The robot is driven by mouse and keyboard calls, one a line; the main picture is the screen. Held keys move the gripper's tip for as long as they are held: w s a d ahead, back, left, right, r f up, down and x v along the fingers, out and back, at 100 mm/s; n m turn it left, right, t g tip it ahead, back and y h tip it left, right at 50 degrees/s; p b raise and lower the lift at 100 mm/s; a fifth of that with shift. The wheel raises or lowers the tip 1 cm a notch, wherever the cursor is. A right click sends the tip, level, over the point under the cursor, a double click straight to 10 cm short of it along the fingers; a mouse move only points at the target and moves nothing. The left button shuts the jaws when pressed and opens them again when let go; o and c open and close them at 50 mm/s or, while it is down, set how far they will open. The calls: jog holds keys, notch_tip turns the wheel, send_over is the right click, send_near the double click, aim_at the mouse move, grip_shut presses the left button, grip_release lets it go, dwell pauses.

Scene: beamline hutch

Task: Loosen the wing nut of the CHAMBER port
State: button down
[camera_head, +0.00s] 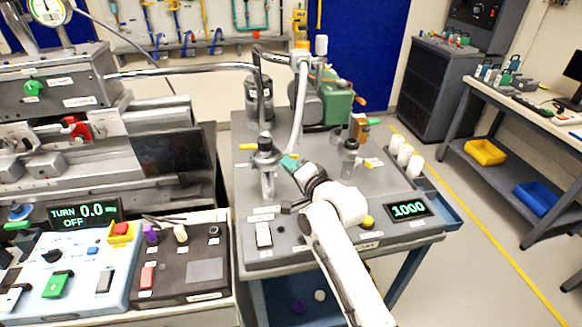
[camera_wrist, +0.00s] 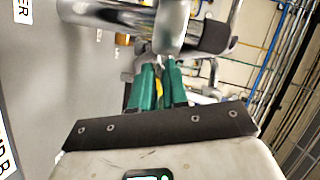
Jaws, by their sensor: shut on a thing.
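My gripper (camera_head: 286,160) has green fingers that reach the metal port fitting (camera_head: 267,162) on the grey bench top, from its right side. In the wrist view the fingertips (camera_wrist: 163,66) are close together on a small metal piece, which I take to be the wing nut; the fingers hide most of it. A large shiny metal cylinder (camera_wrist: 125,22) fills the top of that view, just beyond the fingers. A bit of yellow shows between the fingers. The port's label is too small to read in the head view.
A second fitting (camera_head: 349,160) stands to the right, near several white cylinders (camera_head: 403,155). A green pump (camera_head: 335,100) and a pale hose (camera_head: 299,95) are behind. A display (camera_head: 408,209) reads 1000. A control console (camera_head: 75,262) stands left.

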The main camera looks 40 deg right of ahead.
dwell(0.4)
jog(key=shift+w+a+r+n+g+h+p, duration=0.1)
jog(key=shift+n+g+h+p, duration=0.6)
jog(key=shift+n, duration=0.8)
jog(key=shift+a+r+n+g+h+p, duration=0.1)
jog(key=shift+n+g+h+p, duration=0.55)
jog(key=shift+n, duration=0.85)
jog(key=shift+w+a+r+n+g+h+p, duration=0.1)
jog(key=shift+n+g+h+p, duration=0.35)
jog(key=shift+n+g, duration=0.75)
jog(key=shift+n+t, duration=0.35)
jog(key=shift+n, duration=0.05)
jog(key=c, duration=1.3)
grip_release()
jog(key=shift+d, duration=0.1)
